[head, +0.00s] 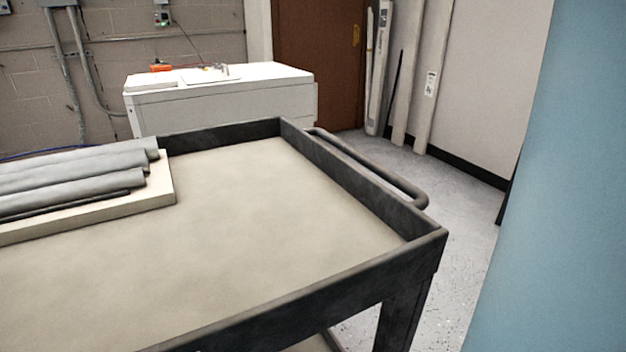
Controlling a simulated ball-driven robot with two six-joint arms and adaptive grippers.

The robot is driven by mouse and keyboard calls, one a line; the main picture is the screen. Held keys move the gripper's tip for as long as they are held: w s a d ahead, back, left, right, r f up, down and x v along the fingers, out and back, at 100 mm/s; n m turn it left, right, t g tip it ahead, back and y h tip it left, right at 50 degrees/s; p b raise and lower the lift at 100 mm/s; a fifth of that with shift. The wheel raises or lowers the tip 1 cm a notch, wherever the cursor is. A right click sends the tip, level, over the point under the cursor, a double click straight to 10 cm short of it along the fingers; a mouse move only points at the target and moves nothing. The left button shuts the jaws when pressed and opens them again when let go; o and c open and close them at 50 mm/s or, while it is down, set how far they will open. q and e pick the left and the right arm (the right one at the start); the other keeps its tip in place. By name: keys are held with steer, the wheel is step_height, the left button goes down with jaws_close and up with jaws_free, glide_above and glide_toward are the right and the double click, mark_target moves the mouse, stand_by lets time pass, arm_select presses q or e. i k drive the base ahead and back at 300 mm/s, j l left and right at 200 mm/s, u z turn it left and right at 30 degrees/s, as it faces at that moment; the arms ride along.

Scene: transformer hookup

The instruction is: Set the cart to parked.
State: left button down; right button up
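The cart (270,215) fills the lower left and middle of the head view. It has a beige top deck with a raised dark rim. A dark tubular handle (372,165) runs along its right end. A dark leg goes down at the near right corner, and a bit of a lower shelf shows at the bottom edge. Its wheels are out of the picture. Several grey rolls or tubes (75,178) lie on a pale board (150,199) at the left of the deck. Neither of my grippers is in view.
A white cabinet or bench (222,98) with an orange item (161,67) on it stands behind the cart. A brown door (318,60) is at the back. A blue surface (555,180) blocks the right side. Speckled floor (445,165) is open between cart and wall.

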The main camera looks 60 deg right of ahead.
mark_target(257, 236)
steer(key=k+l+z, duration=0.1)
steer(key=l, duration=0.3)
steer(key=k+l+z, duration=0.1)
steer(key=k+l, duration=0.15)
steer(key=l, duration=0.2)
steer(key=k+l+z, duration=0.15)
steer(key=l, duration=0.3)
steer(key=k+l+z, duration=0.1)
steer(key=l, duration=0.3)
steer(key=k+l+z, duration=0.1)
steer(key=l, duration=0.4)
